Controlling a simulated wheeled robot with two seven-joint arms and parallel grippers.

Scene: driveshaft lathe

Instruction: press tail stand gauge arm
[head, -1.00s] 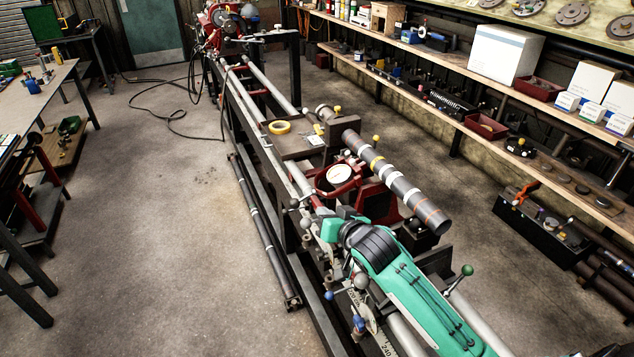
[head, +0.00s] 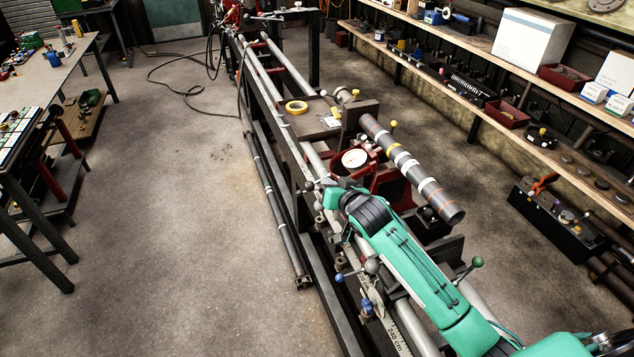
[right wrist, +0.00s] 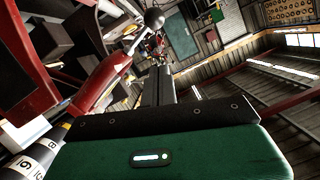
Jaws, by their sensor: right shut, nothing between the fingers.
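The round white-faced gauge (head: 355,158) sits in a red frame on the tail stand, near the middle of the head view. A grey ball (head: 308,186) lies left of and below it; a grey ball (right wrist: 153,17) on a red lever (right wrist: 105,82) shows in the right wrist view. I take this lever for the gauge arm, but cannot be sure. My right gripper (head: 325,196) is shut and empty, close to the ball in the head view. Its fingers (right wrist: 158,82) point towards the lever area; contact cannot be told. My left gripper is out of view.
A banded dark shaft (head: 410,168) lies just right of the gauge. A yellow tape ring (head: 297,107) sits on a plate (head: 313,124) behind. Knobbed levers, including a green one (head: 477,262), stand near my right arm.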

